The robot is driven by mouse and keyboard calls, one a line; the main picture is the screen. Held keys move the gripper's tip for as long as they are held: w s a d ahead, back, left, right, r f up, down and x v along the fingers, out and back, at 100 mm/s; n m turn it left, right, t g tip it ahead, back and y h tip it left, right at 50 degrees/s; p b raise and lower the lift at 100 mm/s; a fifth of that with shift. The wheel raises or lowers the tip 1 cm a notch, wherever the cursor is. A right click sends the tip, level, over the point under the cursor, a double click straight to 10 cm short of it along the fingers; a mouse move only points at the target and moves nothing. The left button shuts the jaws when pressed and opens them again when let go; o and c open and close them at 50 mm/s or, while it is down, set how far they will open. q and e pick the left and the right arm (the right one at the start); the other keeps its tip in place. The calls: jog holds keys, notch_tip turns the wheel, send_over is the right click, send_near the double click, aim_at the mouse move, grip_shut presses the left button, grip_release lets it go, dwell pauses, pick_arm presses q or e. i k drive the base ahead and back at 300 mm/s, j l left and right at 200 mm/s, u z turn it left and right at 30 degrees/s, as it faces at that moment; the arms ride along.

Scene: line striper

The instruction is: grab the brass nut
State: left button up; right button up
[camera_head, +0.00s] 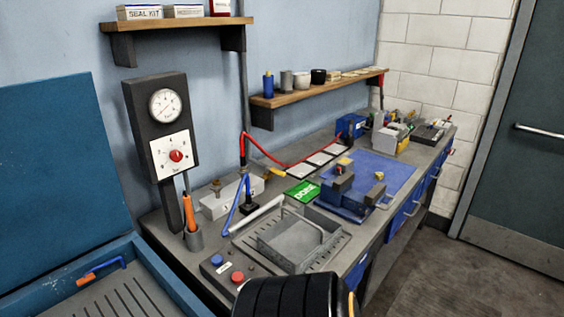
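Two small brass-coloured pieces show near the blue vise (345,200) on the bench. One brass-coloured piece (344,162) sits at the top of the vise, at its back. The other brass-coloured piece (379,175) is at the vise's right side, by the blue mat (392,166). Both are too small to tell which is the brass nut. Neither of my grippers shows in the head view, so their distance from these pieces cannot be seen.
A grey tray (268,246) with a raised handle stands left of the vise. A green card (302,191), red and blue hoses and a grey valve block (222,203) lie behind it. A black ribbed round part covers the bottom centre. Open floor lies at right.

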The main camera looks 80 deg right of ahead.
aim_at(378, 175)
jog(key=z, duration=3.35)
jog(key=u, duration=0.55)
jog(key=i+l+u, duration=0.3)
jog(key=l+u, duration=0.15)
jog(key=i+l+u, duration=0.2)
jog(key=l, duration=0.2)
jog(key=l+u, duration=0.25)
jog(key=l, duration=0.1)
